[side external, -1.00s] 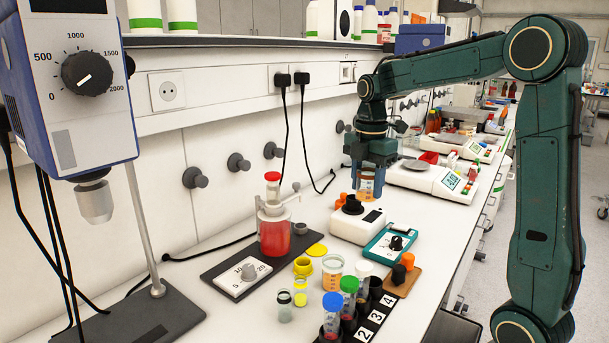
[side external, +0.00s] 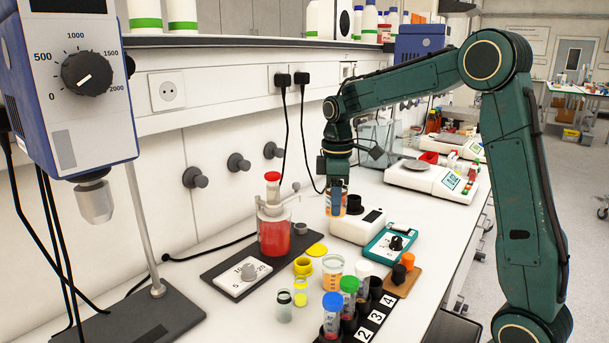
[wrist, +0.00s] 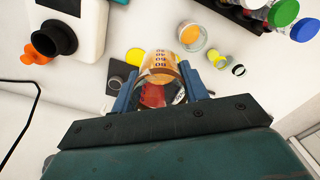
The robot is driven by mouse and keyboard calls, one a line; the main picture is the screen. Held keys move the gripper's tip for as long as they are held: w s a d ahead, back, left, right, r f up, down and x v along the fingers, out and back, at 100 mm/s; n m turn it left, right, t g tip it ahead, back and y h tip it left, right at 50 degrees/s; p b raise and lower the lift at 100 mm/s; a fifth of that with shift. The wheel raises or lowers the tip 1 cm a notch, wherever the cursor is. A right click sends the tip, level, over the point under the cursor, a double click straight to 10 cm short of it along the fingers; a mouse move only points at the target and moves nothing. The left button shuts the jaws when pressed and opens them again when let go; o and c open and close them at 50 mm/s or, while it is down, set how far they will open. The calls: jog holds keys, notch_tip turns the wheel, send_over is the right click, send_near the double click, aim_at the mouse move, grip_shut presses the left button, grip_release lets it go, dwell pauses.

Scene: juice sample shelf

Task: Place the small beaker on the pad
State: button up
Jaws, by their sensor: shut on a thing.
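My gripper (side external: 337,207) is shut on a small clear beaker (side external: 329,203) with orange contents. It is held above the bench, left of the white device with the black socket. In the wrist view the beaker (wrist: 160,66) sits between the two blue fingers, its printed marks showing. A red area shows behind or through its glass.
The jar of red liquid (side external: 274,237) stands on the dark mat, left of my gripper. The white device (side external: 357,228) is close on the right.

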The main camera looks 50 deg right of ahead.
jog(key=w+a+f+m, duration=0.5)
jog(key=w+m, duration=0.1)
jog(key=m, duration=0.4)
jog(key=shift+a+f, duration=0.2)
jog(key=shift+f, duration=0.2)
jog(key=a+r+n, duration=0.1)
jog(key=a+r, duration=0.8)
jog(key=r, duration=0.2)
jog(key=f, duration=2)
jog(key=shift+s+f, duration=0.25)
jog(key=shift+s, duration=0.15)
jog(key=shift+f, duration=0.15)
jog(key=o, duration=1)
